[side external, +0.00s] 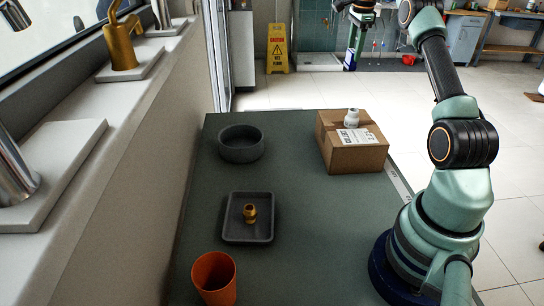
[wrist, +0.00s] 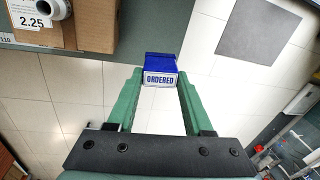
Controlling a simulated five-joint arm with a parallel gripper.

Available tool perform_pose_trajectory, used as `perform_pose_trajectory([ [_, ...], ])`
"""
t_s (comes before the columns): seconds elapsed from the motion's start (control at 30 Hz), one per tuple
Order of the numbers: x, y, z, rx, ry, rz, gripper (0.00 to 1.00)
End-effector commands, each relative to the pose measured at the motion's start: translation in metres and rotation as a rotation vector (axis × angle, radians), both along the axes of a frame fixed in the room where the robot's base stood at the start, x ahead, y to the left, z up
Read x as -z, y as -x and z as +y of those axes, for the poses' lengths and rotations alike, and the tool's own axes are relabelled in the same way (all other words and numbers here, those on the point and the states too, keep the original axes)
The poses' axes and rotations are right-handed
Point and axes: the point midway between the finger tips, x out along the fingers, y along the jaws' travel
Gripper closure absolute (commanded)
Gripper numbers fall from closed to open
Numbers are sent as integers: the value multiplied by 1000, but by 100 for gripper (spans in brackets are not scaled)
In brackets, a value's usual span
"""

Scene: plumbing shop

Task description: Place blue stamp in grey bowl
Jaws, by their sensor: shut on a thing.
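The blue stamp (wrist: 162,68), with a white face reading "ORDERED", is between the green fingertips of my gripper (wrist: 160,78) in the wrist view. My gripper is shut on it. In the side view my gripper (side external: 353,58) points down at the top, beyond the cardboard box, with the small stamp (side external: 349,67) at its tips. The floor shows below the stamp, past the table edge. The grey bowl (side external: 241,156), round and dark, stands at the far left of the table and looks empty. It is not in the wrist view.
A cardboard box (side external: 352,157) with a small white fitting (side external: 352,117) on top stands at the far right of the green table (side external: 300,220). A square grey tray (side external: 231,238) holds a brass fitting (side external: 250,213). An orange cup (side external: 214,280) stands at the front left.

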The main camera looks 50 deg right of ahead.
Motion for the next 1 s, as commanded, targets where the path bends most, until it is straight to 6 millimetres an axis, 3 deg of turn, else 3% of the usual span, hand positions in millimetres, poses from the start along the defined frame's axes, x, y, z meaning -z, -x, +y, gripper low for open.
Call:
perform_pose_trajectory([
  [0.2,1,-4,4,-8,0,0,100],
  [0.37,5,-28,30,-67,-1,0,100],
  [0.57,16,-78,98,-206,-2,1,100],
  [0.7,25,-107,153,-311,-2,1,100],
  [1.0,42,-146,275,-529,-3,0,100],
])
